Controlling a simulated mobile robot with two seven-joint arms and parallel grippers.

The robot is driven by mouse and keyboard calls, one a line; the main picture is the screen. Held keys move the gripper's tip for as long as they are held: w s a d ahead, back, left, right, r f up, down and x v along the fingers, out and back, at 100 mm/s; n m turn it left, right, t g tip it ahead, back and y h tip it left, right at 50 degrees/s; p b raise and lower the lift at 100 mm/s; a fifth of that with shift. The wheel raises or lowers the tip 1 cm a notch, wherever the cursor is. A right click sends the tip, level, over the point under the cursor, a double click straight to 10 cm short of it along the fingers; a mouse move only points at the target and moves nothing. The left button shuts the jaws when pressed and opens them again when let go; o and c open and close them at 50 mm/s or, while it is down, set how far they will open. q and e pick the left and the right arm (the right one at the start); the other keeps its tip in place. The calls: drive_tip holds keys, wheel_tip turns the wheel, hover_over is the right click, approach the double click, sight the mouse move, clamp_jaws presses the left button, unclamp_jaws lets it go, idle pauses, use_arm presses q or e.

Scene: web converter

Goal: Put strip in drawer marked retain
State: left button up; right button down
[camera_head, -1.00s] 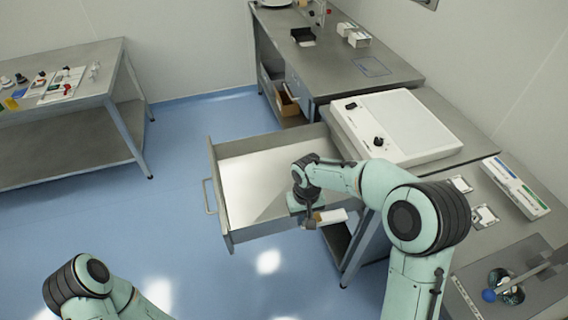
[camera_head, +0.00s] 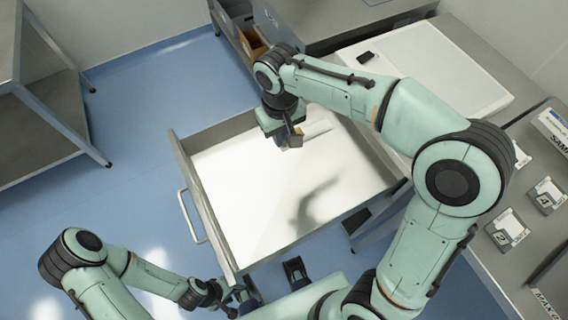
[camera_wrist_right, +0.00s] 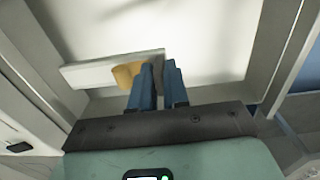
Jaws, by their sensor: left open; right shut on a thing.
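The strip (camera_head: 317,130) is a white flat bar with a tan piece near one end. My right gripper (camera_head: 289,141) is shut on it and holds it over the back part of an open drawer (camera_head: 235,180). In the right wrist view the strip (camera_wrist_right: 95,72) sticks out to the left of the fingers (camera_wrist_right: 160,85), with the pale drawer floor beyond. I cannot tell whether it touches the floor. My left gripper (camera_head: 270,284) is open and empty beside the drawer's near side. No drawer marking is readable.
The drawer's front handle (camera_head: 190,215) faces left. A white flat device (camera_head: 440,65) sits on the counter behind the drawer. Small boxes (camera_head: 508,228) lie on the right counter. Another bench (camera_head: 50,90) stands at the left, with clear blue floor between.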

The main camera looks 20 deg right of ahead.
wheel_tip(320, 180, down, 13)
drive_tip(key=shift+s+r+b, duration=0.1)
drive_tip(key=shift+r+b, duration=0.1)
drive_tip(key=shift+b, duration=0.7)
wheel_tip(320, 180, down, 5)
drive_tip(key=shift+b, duration=0.35)
drive_tip(key=c, duration=1.1)
unclamp_jaws()
drive_tip(key=shift+r, duration=0.15)
wheel_tip(320, 180, up, 12)
drive_tip(key=shift+a+f+p, duration=0.1)
drive_tip(key=shift+p, duration=0.8)
